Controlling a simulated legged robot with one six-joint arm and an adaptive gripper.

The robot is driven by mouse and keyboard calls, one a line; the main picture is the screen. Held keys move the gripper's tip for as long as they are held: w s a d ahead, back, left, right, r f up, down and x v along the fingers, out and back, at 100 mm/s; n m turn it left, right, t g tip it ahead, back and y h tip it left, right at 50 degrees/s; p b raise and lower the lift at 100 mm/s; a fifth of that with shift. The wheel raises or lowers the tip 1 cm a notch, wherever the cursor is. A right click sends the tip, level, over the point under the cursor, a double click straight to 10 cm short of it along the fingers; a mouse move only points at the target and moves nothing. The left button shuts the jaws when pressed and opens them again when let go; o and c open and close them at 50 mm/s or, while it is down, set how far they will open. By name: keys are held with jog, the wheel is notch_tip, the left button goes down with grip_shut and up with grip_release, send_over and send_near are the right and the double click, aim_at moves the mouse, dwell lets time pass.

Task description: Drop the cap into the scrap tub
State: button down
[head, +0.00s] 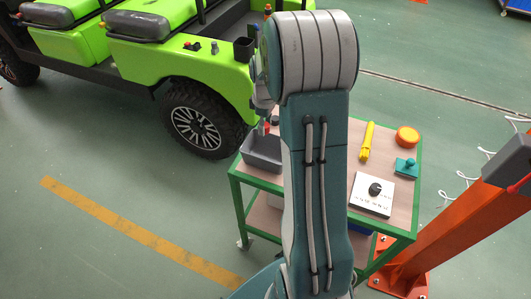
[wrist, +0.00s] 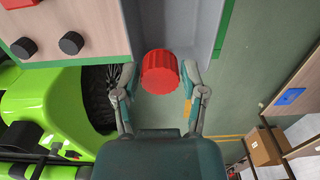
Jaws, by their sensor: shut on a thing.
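The red ribbed cap (wrist: 160,72) sits between the fingertips of my gripper (wrist: 160,88) in the wrist view. The gripper is shut on it. The grey scrap tub (head: 262,153) stands at the left end of the cart top in the head view. Its grey wall also shows at the top of the wrist view (wrist: 205,22), just beyond the cap. In the head view my gripper (head: 265,122) is small and partly hidden by my arm, close to the tub and seemingly above its far edge. The cap is hardly visible there.
The green-framed cart (head: 400,220) also holds a yellow tool (head: 366,141), an orange disc (head: 407,136), a teal block (head: 405,167) and a white panel (head: 371,194). Two black knobs (wrist: 71,43) lie left of the tub. A green vehicle (head: 150,60) stands behind; an orange post (head: 440,225) is at right.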

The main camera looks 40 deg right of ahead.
jog(key=shift+a+f, duration=0.15)
jog(key=shift+f, duration=2.45)
jog(key=shift+c, duration=0.4)
grip_release()
jog(key=shift+r, duration=0.1)
notch_tip(320, 180, up, 12)
jog(key=shift+w+f, duration=0.1)
jog(key=shift+f, duration=0.05)
